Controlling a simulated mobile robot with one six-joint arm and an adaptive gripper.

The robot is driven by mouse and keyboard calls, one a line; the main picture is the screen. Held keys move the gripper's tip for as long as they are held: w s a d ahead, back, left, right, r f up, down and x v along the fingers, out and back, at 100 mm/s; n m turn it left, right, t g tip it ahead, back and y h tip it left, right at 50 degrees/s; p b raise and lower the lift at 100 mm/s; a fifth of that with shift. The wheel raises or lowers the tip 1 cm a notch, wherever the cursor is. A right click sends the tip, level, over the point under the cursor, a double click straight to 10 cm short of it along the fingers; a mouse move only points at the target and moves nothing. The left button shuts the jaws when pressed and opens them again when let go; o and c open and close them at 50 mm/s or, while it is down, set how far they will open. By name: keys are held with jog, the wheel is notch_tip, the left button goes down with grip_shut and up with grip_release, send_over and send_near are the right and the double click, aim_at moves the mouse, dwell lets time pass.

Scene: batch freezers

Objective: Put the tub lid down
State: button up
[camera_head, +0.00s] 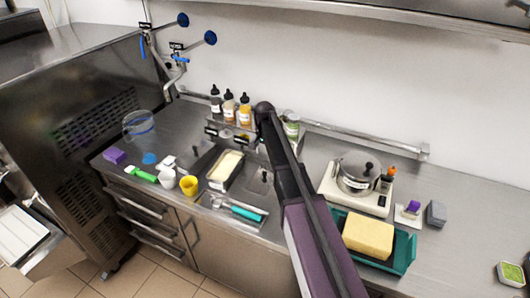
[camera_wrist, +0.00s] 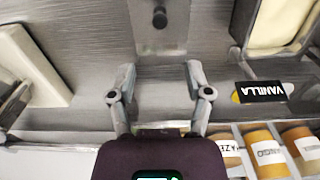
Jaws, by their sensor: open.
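The likely tub lid is a grey steel plate (camera_wrist: 145,38) with a black knob, lying in front of my gripper in the wrist view. In the head view it shows as a grey plate (camera_head: 256,186) on the counter, right of the steel tub (camera_head: 213,184) of cream-coloured contents. Part of the tub also shows at the upper right of the wrist view (camera_wrist: 241,22). My gripper (camera_wrist: 160,75) is open with nothing between its fingers, and the lid and knob lie beyond the fingertips.
Sauce bottles (camera_head: 229,102) stand in a rack behind the tub, and a VANILLA label (camera_wrist: 262,91) is close to my right finger in the wrist view. A scale with a pot (camera_head: 357,172) and a teal tray (camera_head: 403,252) stand to the right. The far-right counter is mostly clear.

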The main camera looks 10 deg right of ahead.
jog(key=s+n, duration=0.7)
jog(key=s, duration=2.2)
jog(key=shift+s, duration=0.15)
jog(key=shift+d, duration=0.1)
jog(key=shift+f+b, duration=0.85)
